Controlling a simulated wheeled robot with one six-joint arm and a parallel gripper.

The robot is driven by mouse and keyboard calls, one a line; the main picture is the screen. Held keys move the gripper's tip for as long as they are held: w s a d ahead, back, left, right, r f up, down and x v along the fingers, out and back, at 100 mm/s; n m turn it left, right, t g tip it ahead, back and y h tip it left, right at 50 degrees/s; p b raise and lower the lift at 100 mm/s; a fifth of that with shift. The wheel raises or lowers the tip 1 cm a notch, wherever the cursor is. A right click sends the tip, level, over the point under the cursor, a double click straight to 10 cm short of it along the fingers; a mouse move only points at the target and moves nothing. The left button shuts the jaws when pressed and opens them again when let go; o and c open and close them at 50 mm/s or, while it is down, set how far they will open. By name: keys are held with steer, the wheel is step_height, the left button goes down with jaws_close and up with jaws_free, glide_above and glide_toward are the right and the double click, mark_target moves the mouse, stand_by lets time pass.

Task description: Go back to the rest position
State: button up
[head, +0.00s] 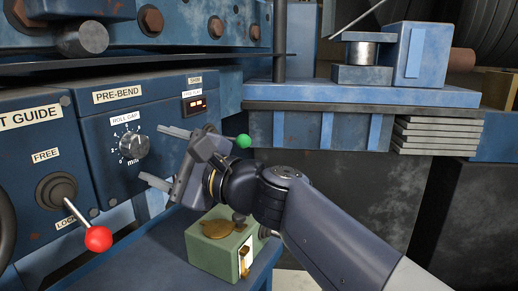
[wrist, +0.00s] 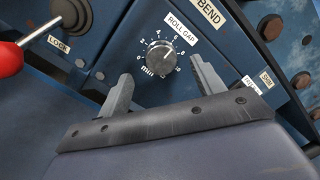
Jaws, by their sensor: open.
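My gripper (head: 158,157) is open and empty, its two fingers pointing left toward the blue pre-bend panel (head: 100,115). The roll gap knob (head: 133,146) lies beyond the gap between the fingers. In the wrist view the fingers (wrist: 160,88) stand apart, with the roll gap knob (wrist: 160,53) between and beyond their tips. The fingers appear clear of the knob, though the exact distance cannot be told. My arm reaches in from the lower right.
A lever with a red ball (head: 98,238) sticks out at the left. A green ball knob (head: 243,141) shows behind my wrist. A green box (head: 220,246) sits on the blue ledge just below my arm. A blue shelf (head: 360,95) stands at the back.

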mark_target(139, 148)
steer(key=x, duration=0.5)
steer(key=shift+p, duration=0.3)
